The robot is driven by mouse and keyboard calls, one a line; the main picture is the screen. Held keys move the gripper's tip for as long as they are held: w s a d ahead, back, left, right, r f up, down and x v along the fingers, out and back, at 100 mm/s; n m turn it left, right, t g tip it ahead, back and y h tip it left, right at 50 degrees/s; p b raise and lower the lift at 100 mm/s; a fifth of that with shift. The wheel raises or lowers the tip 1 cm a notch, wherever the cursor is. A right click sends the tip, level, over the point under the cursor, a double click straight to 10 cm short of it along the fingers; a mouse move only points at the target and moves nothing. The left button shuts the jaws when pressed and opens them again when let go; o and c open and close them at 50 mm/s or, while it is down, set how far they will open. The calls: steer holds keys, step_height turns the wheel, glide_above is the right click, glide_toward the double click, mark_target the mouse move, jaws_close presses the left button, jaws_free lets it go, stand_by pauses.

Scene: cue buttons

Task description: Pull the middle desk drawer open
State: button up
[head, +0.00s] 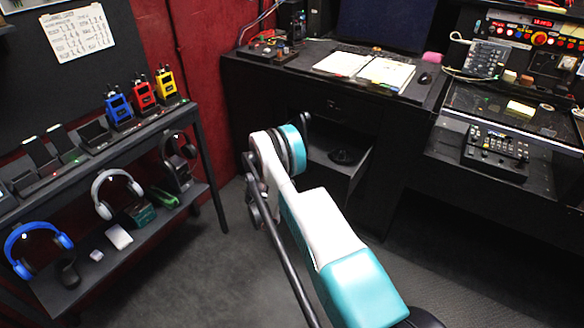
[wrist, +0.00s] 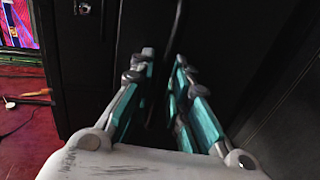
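The black desk (head: 235,78) stands at the back of the head view. A closed-looking drawer front (head: 345,108) lies under its top. Below it, a drawer or open bay (head: 358,178) shows its inside, with a dark round object (head: 343,156) in it; I cannot tell for sure that this is the middle drawer. My gripper (wrist: 164,62) shows in the wrist view with its teal fingers apart and nothing clearly between them. A dark panel fills the view beyond the fingertips, with a thin, faint vertical edge (wrist: 178,25). In the head view my arm hides the fingertips.
A black shelf (head: 205,150) with radios and headphones stands at the left. Open papers (head: 385,72) lie on the desktop. A console desk (head: 500,110) stands at the right. Grey carpet (head: 200,265) is clear between them.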

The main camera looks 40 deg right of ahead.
steer(key=v, duration=1.1)
steer(key=shift+a, duration=0.4)
steer(key=shift+s+r, duration=0.1)
steer(key=a+r+m+y, duration=0.1)
steer(key=a+r+y, duration=0.1)
steer(key=r, duration=0.6)
steer(key=a+r+y, duration=0.2)
steer(key=r, duration=0.6)
steer(key=s+a+r+m+y, duration=0.1)
steer(key=s+a+r+y, duration=0.35)
steer(key=r, duration=0.75)
steer(key=s+a+r+m+y, duration=0.1)
steer(key=s+a, duration=0.4)
steer(key=s, duration=0.5)
steer(key=s+a+r+y, duration=0.3)
steer(key=s+a, duration=0.2)
steer(key=s, duration=0.5)
steer(key=s+a+r+m+t+y, duration=0.1)
steer(key=s+a, duration=0.4)
steer(key=s, duration=0.6)
steer(key=shift+r+m+y, duration=0.3)
steer(key=shift+r+y, duration=0.15)
steer(key=shift+r, duration=0.35)
